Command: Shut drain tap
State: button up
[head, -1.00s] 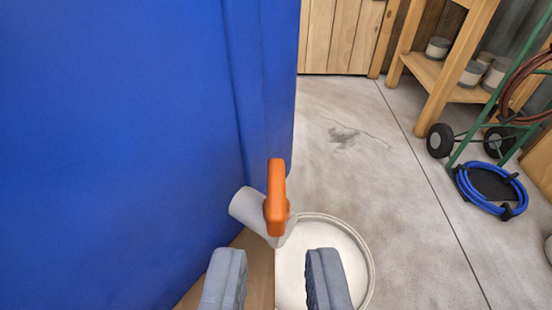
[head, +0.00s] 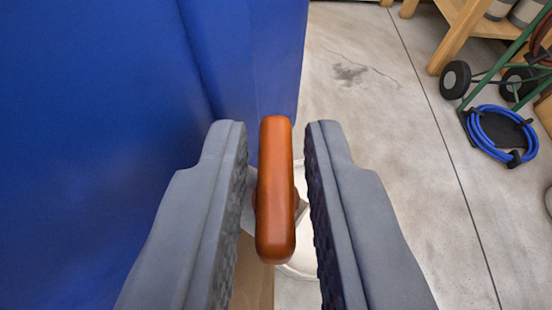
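The drain tap has an orange handle (head: 275,195) that points roughly up and down in the picture. Its pale spout and body (head: 300,205) are mostly hidden behind the handle and my fingers. The tap sits at the lower edge of a blue barrel or tank (head: 100,110). My gripper (head: 275,150) is open, with one grey finger on each side of the handle. A gap shows on both sides, so neither finger appears to touch it.
A whitish bucket or basin (head: 302,262) stands below the tap, mostly hidden. A green hand cart (head: 515,60), a coiled blue hose (head: 500,135) and a wooden shelf (head: 455,40) stand at the upper right.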

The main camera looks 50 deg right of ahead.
grip_shut()
jog(key=shift+w+m+g+h, duration=0.15)
jog(key=shift+m+g+h, duration=0.15)
jog(key=shift+m+g, duration=0.4)
jog(key=shift+o, duration=0.7)
grip_release()
jog(key=shift+a, duration=0.1)
jog(key=v, duration=1.7)
jog(key=shift+a+f, duration=0.15)
jog(key=shift+a, duration=0.15)
